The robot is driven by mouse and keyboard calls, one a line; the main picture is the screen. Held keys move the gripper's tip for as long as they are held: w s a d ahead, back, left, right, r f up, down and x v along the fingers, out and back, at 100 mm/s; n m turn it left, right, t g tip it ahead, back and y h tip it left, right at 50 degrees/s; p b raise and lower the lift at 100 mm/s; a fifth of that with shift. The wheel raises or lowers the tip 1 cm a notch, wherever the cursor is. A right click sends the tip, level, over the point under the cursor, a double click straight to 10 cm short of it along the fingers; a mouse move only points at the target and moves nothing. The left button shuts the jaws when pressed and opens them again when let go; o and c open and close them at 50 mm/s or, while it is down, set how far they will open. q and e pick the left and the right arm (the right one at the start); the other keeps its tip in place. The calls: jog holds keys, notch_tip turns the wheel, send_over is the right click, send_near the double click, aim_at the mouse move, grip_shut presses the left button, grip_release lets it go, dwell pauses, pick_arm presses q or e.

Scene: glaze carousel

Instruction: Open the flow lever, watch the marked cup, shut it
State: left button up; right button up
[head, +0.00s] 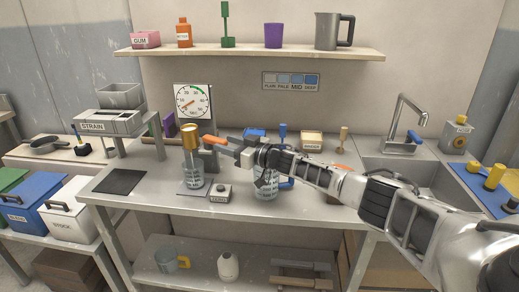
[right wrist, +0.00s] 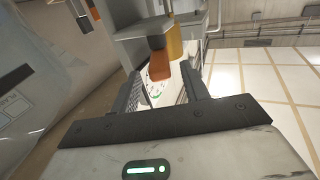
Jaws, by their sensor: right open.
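The orange flow lever (head: 214,140) sticks out to the right from the dispenser with a brass cylinder (head: 190,138). A clear marked cup (head: 193,172) stands upright on a small plate under the dispenser. My right gripper (head: 236,149) is open at the lever's right end. In the right wrist view the lever's orange end (right wrist: 159,66) shows between and just beyond the fingertips (right wrist: 160,84); I cannot tell if they touch it. The liquid level in the cup is too small to read. My left gripper is out of view.
A round dial (head: 193,101) stands behind the dispenser. A dark mat (head: 119,182) lies at left. A sink (head: 409,150) is at right.

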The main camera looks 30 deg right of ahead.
jog(key=v, duration=1.2)
jog(key=shift+s, duration=0.1)
